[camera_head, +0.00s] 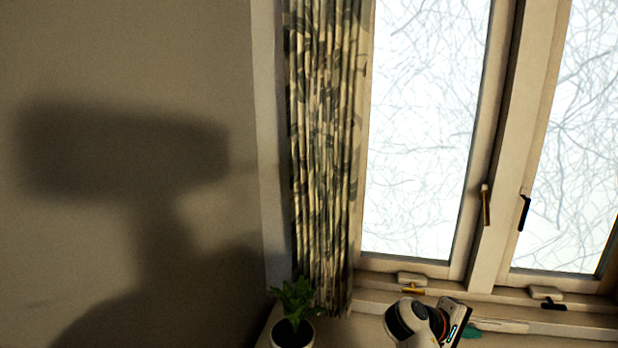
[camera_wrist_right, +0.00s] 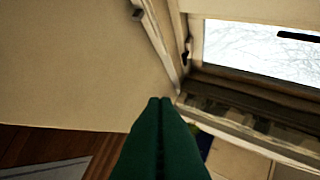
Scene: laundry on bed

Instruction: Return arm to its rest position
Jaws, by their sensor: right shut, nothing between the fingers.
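My right arm (camera_head: 425,322) shows at the bottom of the head view, white with black and orange parts, in front of the window sill. A bit of teal, likely my right gripper (camera_head: 470,332), shows just right of it. In the right wrist view the two dark green fingers of my right gripper (camera_wrist_right: 160,103) lie together with nothing between them. They point toward a wall and a window frame. My left arm and gripper are not in view.
A window (camera_head: 425,130) with pale panes and handles fills the right side. A patterned curtain (camera_head: 322,150) hangs beside it. A potted plant (camera_head: 293,332) stands at the bottom, left of my arm. A plain wall (camera_head: 120,60) with a dark shadow fills the left.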

